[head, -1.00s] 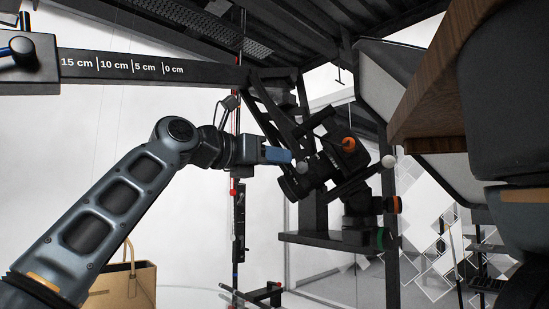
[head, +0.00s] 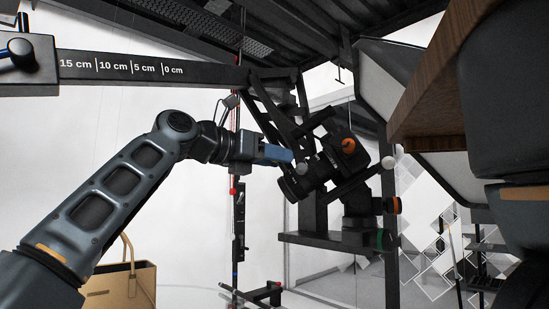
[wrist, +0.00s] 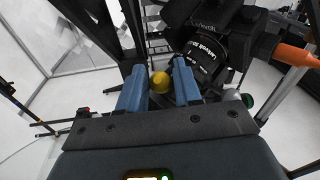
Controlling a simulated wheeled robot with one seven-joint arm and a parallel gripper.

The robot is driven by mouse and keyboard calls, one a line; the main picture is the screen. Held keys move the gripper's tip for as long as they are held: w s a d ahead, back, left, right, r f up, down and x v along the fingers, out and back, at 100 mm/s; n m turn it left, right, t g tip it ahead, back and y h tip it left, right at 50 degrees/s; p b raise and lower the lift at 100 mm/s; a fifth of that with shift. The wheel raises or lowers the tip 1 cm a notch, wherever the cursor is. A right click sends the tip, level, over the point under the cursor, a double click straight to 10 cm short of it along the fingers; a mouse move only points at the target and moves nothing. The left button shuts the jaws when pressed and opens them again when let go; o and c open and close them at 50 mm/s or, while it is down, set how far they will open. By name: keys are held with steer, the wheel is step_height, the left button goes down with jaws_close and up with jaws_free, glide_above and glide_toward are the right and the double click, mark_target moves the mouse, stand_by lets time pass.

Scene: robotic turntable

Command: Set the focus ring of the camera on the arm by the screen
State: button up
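The camera (head: 330,160) is dark, with an orange knob (head: 348,146), and is mounted on the arm by the screen. Its lens (head: 295,185) points down-left; in the wrist view the lens barrel (wrist: 208,52) has white lettering and lies just right of my gripper. My gripper (head: 291,156) has blue fingers and is at the lens's upper left. In the wrist view my gripper (wrist: 160,80) has its fingers apart, with a yellow ball (wrist: 160,82) showing in the gap. I cannot tell whether the fingers touch it. The focus ring's markings are too small to read.
A pale ball (head: 388,162) ends a rod right of the camera. A dark beam (head: 215,75) with a centimetre scale runs above my arm. The large tilted screen panel (head: 410,110) and a wooden edge (head: 440,80) are at right. A tan bag (head: 120,285) stands lower left.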

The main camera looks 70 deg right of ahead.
steer(key=shift+o, duration=0.8)
steer(key=b+v, duration=0.1)
steer(key=v, duration=0.6)
steer(key=shift+w+a+b, duration=0.25)
steer(key=shift+a+b, duration=0.05)
steer(key=shift+s, duration=0.1)
